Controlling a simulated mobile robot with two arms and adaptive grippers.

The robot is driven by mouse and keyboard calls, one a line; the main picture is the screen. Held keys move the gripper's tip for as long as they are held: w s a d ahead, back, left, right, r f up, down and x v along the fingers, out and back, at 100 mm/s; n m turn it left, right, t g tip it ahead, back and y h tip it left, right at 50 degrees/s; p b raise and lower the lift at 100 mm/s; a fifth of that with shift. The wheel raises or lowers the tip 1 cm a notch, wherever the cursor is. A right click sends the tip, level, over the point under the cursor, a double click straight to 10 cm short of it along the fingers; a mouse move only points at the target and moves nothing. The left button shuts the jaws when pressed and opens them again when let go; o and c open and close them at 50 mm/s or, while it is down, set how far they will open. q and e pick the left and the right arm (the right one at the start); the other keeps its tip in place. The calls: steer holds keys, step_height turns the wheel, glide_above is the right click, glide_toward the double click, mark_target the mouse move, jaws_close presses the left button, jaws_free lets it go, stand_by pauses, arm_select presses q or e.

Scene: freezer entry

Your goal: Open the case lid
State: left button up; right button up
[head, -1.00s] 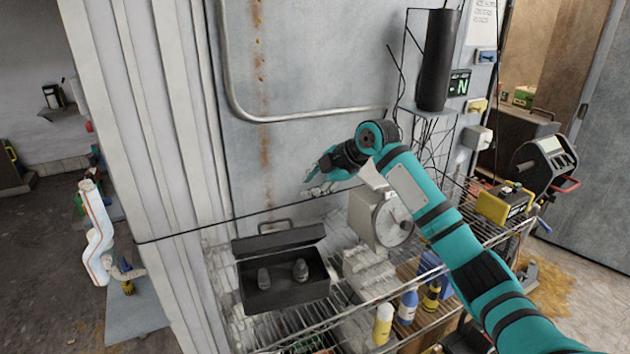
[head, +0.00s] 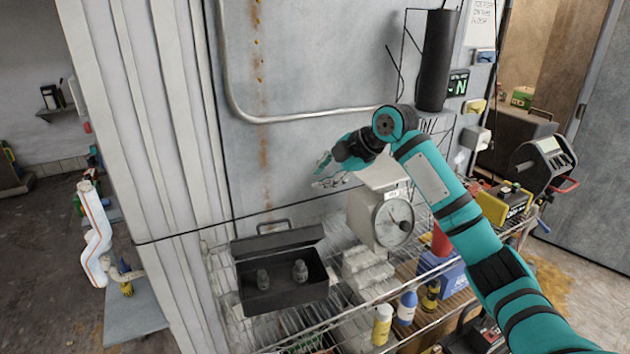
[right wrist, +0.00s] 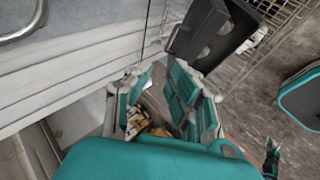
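The dark case (head: 282,298) sits on the wire shelf in the head view. Its lid (head: 278,243) is up, leaning back behind the body, with a handle loop above it. Two small grey objects stand inside the case. The case also shows at the top of the right wrist view (right wrist: 210,35). My right gripper (head: 324,168) is in front of the wall, above and to the right of the case and apart from it. In the right wrist view its teal fingers (right wrist: 163,100) are spread, with no held thing visible between them.
A dial scale (head: 388,215) stands right of the case, below my right wrist. White blocks (head: 366,268) lie beside the case. Yellow (head: 382,325) and blue (head: 406,307) bottles are on the lower shelf. A conduit (head: 300,117) runs along the wall.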

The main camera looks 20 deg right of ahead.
steer(key=v, duration=0.8)
